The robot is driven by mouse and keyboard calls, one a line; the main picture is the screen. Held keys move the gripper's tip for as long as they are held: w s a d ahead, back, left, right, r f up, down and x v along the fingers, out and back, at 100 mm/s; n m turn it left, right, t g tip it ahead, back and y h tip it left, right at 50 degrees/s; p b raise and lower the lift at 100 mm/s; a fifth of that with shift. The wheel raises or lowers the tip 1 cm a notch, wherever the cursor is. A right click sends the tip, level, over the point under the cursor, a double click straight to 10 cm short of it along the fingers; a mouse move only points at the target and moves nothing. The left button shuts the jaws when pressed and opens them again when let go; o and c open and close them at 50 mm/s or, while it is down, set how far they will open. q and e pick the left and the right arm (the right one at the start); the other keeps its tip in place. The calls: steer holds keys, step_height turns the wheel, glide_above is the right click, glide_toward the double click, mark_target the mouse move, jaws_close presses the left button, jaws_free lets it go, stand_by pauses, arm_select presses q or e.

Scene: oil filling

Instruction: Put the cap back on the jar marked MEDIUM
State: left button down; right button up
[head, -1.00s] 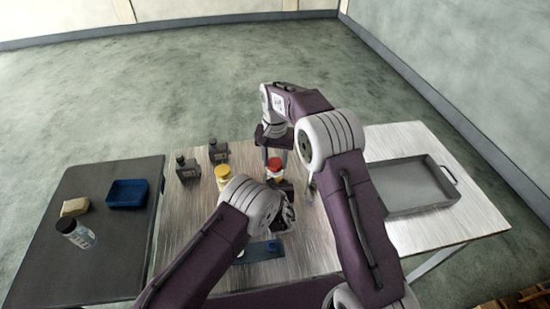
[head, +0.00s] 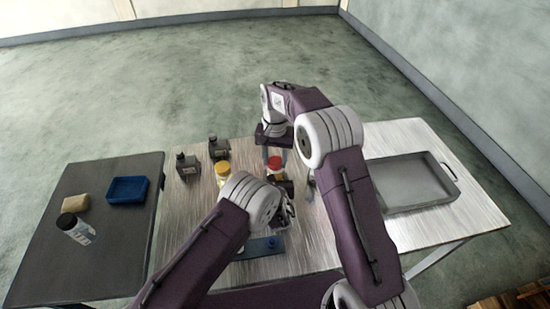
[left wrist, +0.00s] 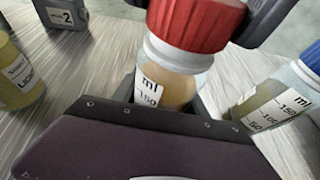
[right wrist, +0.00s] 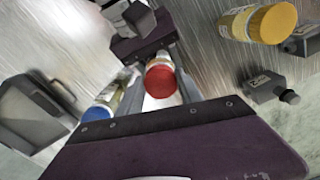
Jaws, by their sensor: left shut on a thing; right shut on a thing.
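A jar with a red cap (head: 275,163) stands between my two grippers. In the left wrist view the red cap (left wrist: 200,22) sits on the neck of the jar (left wrist: 170,78), which has a white "ml 150" scale and tan contents. No MEDIUM mark is readable on it. My left gripper (left wrist: 168,95) is shut on the jar's body. My right gripper (right wrist: 162,85) is shut on the red cap from above, one finger on each side. A pale band shows below the cap; I cannot tell whether it is screwed tight.
A blue-capped jar (left wrist: 285,95) is close by. A grey tray (head: 450,185) lies at right. A dark side table (head: 110,240) holds a blue bin (head: 128,190).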

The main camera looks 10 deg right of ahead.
steer(key=m, duration=0.5)
steer(key=shift+w+a+f, duration=0.1)
steer(key=m, duration=0.7)
steer(key=shift+w, duration=0.15)
steer(key=m, duration=0.6)
steer(key=shift+w, duration=0.1)
steer(key=m, duration=0.3)
steer(key=shift+w, duration=0.1)
steer(key=m, duration=0.5)
steer(key=o, duration=1.3)
